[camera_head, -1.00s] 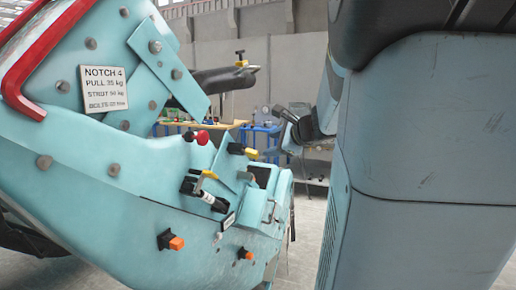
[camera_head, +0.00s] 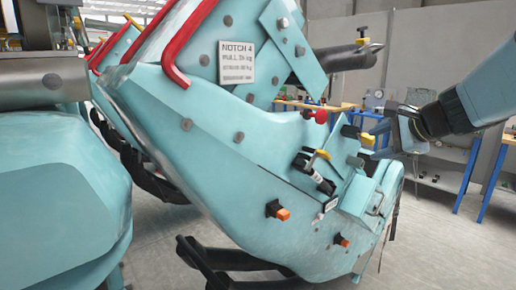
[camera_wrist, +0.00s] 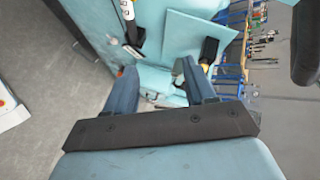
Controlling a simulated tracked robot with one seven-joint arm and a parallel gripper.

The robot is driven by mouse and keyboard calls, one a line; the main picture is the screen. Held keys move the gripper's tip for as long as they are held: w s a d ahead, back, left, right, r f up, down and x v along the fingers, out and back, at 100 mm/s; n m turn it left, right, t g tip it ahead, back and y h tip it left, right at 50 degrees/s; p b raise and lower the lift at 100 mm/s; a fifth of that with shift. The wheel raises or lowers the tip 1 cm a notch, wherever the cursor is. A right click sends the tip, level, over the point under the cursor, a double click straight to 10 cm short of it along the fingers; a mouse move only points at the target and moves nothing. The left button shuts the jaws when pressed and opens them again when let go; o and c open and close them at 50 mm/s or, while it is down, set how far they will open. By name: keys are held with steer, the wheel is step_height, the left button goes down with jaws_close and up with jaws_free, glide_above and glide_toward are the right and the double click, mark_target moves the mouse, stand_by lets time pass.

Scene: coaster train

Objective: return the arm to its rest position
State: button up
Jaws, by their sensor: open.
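My gripper (camera_wrist: 156,80) shows in the wrist view with its two blue-grey fingers apart and nothing between them. Behind the fingers is the light-blue coaster car (camera_wrist: 188,38), with a dark handle and a black-and-yellow latch. In the head view, my arm (camera_head: 485,98) comes in from the right edge. Its dark wrist (camera_head: 436,118) is beside the right end of the car body (camera_head: 220,165). I cannot tell from this view how wide the gap to the car is.
The car carries red rails (camera_head: 172,45), a notice plate (camera_head: 236,62) and orange buttons (camera_head: 278,211). Further cars stand at left. A workbench with blue legs (camera_head: 470,170) is behind my arm. Grey floor (camera_head: 440,250) is open at lower right.

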steer(key=s+a+f+n+g+h, duration=0.2)
steer(key=s+a+f+n, duration=0.1)
steer(key=s+n, duration=0.4)
steer(key=s+a+f+n+g+h, duration=0.1)
steer(key=s+a+f+n+g, duration=0.2)
steer(key=s+n, duration=0.4)
steer(key=a+f+n, duration=0.1)
steer(key=a+n, duration=0.1)
steer(key=n, duration=0.1)
steer(key=shift+s+a+f+n+h, duration=0.15)
steer(key=shift+s+a+n+h, duration=0.15)
steer(key=shift+s+h, duration=0.1)
steer(key=shift+o, duration=0.4)
